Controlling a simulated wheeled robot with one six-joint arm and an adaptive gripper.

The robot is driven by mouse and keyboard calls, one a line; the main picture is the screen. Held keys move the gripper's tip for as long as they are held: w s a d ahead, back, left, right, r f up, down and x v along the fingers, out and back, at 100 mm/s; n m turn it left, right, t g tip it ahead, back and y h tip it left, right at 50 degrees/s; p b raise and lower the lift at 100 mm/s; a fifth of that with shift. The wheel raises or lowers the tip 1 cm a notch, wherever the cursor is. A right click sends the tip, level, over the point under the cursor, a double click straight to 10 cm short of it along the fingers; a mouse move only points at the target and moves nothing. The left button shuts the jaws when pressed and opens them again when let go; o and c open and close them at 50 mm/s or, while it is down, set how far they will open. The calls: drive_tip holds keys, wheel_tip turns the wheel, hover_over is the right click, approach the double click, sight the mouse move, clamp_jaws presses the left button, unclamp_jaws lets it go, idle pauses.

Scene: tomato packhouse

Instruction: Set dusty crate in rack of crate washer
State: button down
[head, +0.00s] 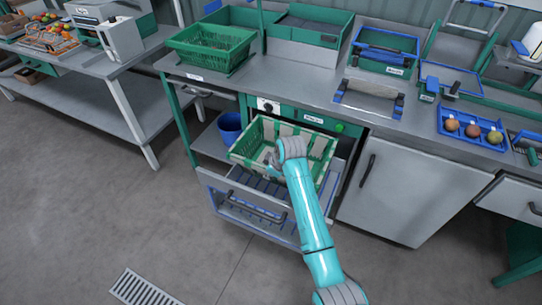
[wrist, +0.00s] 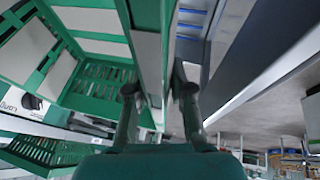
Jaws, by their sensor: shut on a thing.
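The dusty crate (head: 318,150), green with pale patches, is at the pulled-out rack (head: 228,188) of the crate washer (head: 290,114), below the counter. My gripper (head: 273,163) is at the crate's near side, partly hidden by my wrist. In the wrist view my gripper (wrist: 158,92) has one finger on each side of a green wall of the crate (wrist: 95,46), shut on it. The crate looks roughly level over the rack. I cannot tell whether its bottom touches the rack, since its underside is hidden.
A clean-looking green crate (head: 212,50) stands on the counter at upper left. A blue bucket (head: 230,127) sits on the shelf left of the washer. A grey cabinet door (head: 410,190) is close on the right. The floor on the left is clear.

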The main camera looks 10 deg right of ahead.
wheel_tip(320, 180, down, 16)
drive_tip(key=shift+a+f, duration=0.15)
drive_tip(key=shift+a, duration=0.05)
idle(1.4)
drive_tip(key=shift+f, duration=0.5)
idle(1.1)
drive_tip(key=c, duration=1)
unclamp_jaws()
drive_tip(key=shift+s, duration=0.1)
drive_tip(key=shift+c, duration=1.3)
wheel_tip(320, 180, up, 15)
